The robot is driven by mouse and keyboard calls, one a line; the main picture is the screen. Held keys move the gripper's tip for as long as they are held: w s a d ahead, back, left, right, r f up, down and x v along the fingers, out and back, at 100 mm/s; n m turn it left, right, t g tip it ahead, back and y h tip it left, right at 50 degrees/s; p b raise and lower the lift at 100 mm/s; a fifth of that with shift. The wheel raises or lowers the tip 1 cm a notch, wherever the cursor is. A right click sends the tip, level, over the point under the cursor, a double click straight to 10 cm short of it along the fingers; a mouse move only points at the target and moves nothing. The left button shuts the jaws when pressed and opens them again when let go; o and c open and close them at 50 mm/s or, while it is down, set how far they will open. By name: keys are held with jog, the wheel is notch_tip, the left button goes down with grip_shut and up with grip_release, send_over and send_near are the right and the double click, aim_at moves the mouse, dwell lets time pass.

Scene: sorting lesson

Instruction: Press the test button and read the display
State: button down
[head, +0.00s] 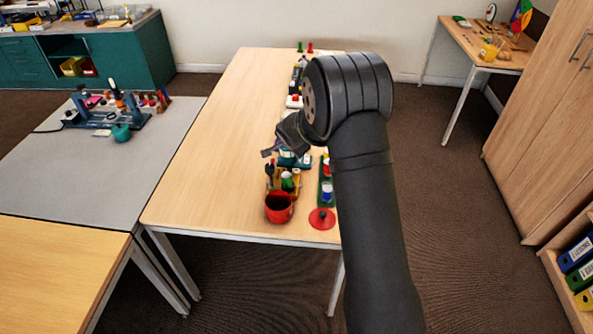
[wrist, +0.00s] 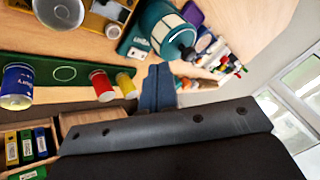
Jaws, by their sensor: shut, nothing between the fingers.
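My gripper (head: 270,150) is shut and empty above the wooden table, its tip near a teal item (head: 288,160) that the arm partly hides. In the wrist view the blue-grey fingers (wrist: 158,88) are together, beside a teal rounded body (wrist: 168,32) with a cream face. A small white box with a red top (head: 294,101) stands farther back on the table; I cannot tell whether this is the test button. No display can be made out in either view.
A green tray (head: 320,198) with coloured cylinders lies at the table's right edge. A red bucket (head: 279,208) and a red disc (head: 322,219) are at the front. The table's left half (head: 215,150) is clear. A grey table (head: 50,170) stands left.

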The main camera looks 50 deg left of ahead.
send_over(293, 171)
jog(key=shift+f, duration=3)
jog(key=shift+f, duration=0.15)
jog(key=shift+f, duration=0.3)
jog(key=shift+f, duration=0.65)
dwell(0.7)
jog(key=shift+r, duration=1.1)
jog(key=shift+r, duration=2.5)
